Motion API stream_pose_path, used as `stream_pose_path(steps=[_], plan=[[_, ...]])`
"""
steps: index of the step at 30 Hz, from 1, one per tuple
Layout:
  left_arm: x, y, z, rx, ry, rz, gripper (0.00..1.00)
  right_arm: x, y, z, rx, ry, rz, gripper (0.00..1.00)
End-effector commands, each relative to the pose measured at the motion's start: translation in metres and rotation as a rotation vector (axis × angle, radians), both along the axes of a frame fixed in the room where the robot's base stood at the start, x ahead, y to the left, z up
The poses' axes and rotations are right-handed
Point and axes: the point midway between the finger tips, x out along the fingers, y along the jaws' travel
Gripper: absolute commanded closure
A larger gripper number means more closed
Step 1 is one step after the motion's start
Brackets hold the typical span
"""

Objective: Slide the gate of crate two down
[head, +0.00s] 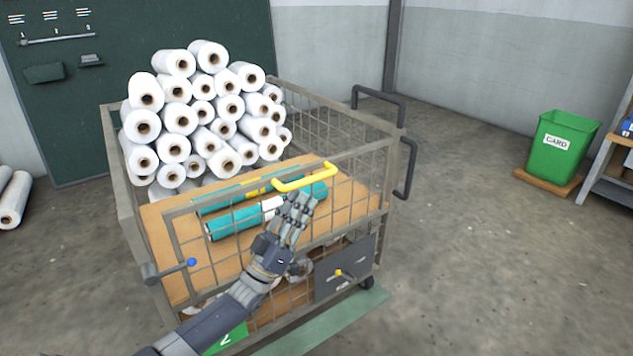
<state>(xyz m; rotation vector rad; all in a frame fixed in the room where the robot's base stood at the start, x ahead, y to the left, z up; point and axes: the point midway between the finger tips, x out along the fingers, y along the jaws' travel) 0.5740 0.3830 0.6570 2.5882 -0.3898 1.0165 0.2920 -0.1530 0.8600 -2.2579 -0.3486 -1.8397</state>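A grey wire-mesh crate on wheels (118,170) stands in the middle of the head view. Its front gate (180,240) is a mesh panel in a frame, with a yellow bar handle (320,180) on its top edge. The gate stands upright across the front, its top rail above the tan board inside. My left gripper (298,197) reaches up in front of the gate, fingertips just below the yellow handle. I cannot tell whether they touch it or how far apart they are. My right gripper is not in view.
White rolls (180,119) are piled in the crate's back. Teal rolls (235,222) lie on the board (345,195) behind the gate. A green bin (562,150) stands far right. The floor right of the crate is clear.

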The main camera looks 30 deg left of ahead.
Motion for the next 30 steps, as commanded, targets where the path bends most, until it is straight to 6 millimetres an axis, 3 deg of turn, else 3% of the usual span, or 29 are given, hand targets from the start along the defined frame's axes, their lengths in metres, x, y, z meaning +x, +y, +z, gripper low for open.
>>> stream_pose_path(steps=[10, 23, 26, 30], plan=[[0.041, -0.008, 0.039, 0.001, 0.000, 0.001, 0.79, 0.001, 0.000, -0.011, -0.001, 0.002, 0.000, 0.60], [0.049, -0.009, 0.046, 0.001, 0.003, 0.001, 0.79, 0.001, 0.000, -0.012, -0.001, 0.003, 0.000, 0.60], [0.049, -0.009, 0.046, 0.001, 0.003, 0.001, 1.00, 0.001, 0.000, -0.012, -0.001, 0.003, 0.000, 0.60], [0.048, -0.009, 0.046, 0.001, 0.003, 0.001, 1.00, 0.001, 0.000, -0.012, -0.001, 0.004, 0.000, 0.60]])
